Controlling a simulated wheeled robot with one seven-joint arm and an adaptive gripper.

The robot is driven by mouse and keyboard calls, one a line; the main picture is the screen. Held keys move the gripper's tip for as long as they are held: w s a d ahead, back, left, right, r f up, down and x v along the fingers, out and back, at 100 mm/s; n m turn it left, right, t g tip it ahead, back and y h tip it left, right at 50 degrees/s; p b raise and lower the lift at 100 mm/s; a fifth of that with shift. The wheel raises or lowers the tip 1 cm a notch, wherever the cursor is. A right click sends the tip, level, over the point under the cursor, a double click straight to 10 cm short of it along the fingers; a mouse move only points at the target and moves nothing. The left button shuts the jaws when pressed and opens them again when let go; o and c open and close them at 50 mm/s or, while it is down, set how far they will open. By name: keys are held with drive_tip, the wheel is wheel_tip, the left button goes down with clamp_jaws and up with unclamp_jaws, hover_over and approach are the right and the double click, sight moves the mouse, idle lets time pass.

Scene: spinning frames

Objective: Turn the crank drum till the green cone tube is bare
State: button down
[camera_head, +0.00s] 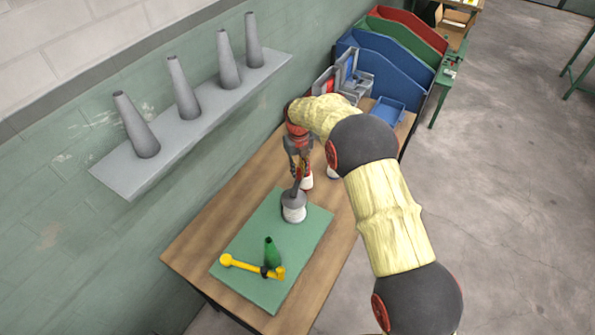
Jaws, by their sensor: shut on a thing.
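The green cone tube (272,251) stands on the green mat (304,244), narrow end up. Whether thread is wound on it is too small to tell. A yellow crank arm (248,266) with a round knob lies across at the tube's foot; I cannot make out a separate drum. Farther back on the mat is a grey, narrow-necked piece (293,200) above a white base (294,214). My gripper (298,170) is at the top of the grey neck and shut on it. The fingertips are small and partly hidden.
Several grey cones (184,88) stand on a wall shelf (200,120) at left. Blue, green and red bins (395,60) are at the back. The wooden table (205,225) is bare left of the mat.

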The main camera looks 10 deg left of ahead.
drive_tip(key=shift+w+r, duration=0.1)
drive_tip(key=c, duration=1.7)
unclamp_jaws()
drive_tip(key=shift+c, duration=0.2)
wheel_tip(320, 180, up, 12)
